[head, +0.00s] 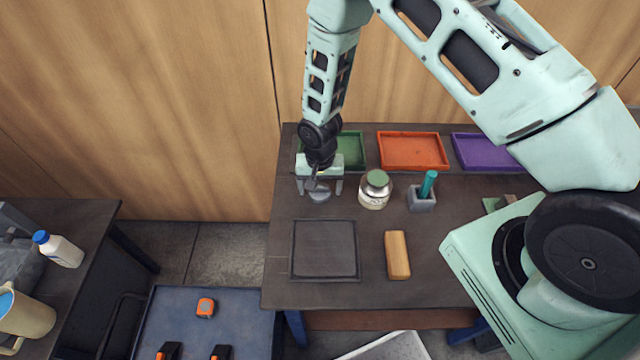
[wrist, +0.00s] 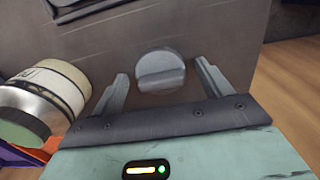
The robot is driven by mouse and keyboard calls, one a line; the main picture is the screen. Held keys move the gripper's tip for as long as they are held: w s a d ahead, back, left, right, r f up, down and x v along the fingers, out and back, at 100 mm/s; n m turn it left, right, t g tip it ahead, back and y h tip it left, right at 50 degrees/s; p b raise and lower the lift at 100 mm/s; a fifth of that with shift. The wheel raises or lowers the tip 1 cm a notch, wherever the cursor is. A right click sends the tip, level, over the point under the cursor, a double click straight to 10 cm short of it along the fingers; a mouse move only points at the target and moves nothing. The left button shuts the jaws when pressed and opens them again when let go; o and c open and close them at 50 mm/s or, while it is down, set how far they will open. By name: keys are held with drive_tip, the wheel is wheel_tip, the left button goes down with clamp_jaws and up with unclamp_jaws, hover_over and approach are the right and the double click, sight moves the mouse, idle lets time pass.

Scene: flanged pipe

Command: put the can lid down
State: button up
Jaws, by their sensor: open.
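The can lid (head: 319,194) is a small grey disc with a raised grip bar across it. It lies on the dark table (head: 285,235), left of a jar. In the wrist view the lid (wrist: 160,70) sits between and just beyond the two fingertips, with a gap on each side. My gripper (head: 320,190) is open above the lid, pointing down; its spread fingers (wrist: 160,85) also show in the wrist view and touch nothing that I can see.
A silver jar with a green cap (head: 375,188) stands close to the right of my gripper. A grey holder (head: 421,200) with a teal item, a wooden block (head: 397,255) and a dark square mat (head: 325,250) are nearby. Green, orange (head: 412,150) and purple trays line the back.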

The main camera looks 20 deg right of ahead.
sight(320, 186)
drive_tip(key=s+a+r+n+b, duration=0.2)
drive_tip(key=s+r, duration=0.1)
drive_tip(key=r, duration=0.7)
drive_tip(key=s+a+r+n+b, duration=0.1)
drive_tip(key=s+a+r+b, duration=0.1)
drive_tip(key=r, duration=0.8)
drive_tip(key=s+a+r+n, duration=0.1)
drive_tip(key=s+r+n, duration=0.3)
drive_tip(key=s, duration=0.6)
drive_tip(key=s+a+r+n, duration=0.1)
drive_tip(key=s+r+n, duration=0.4)
drive_tip(key=s, duration=0.5)
drive_tip(key=shift+r+y, duration=0.3)
drive_tip(key=shift+r, duration=0.2)
drive_tip(key=shift+s, duration=0.1)
wheel_tip(320, 186, down, 3)
drive_tip(key=b, duration=0.3)
drive_tip(key=shift+f, duration=0.1)
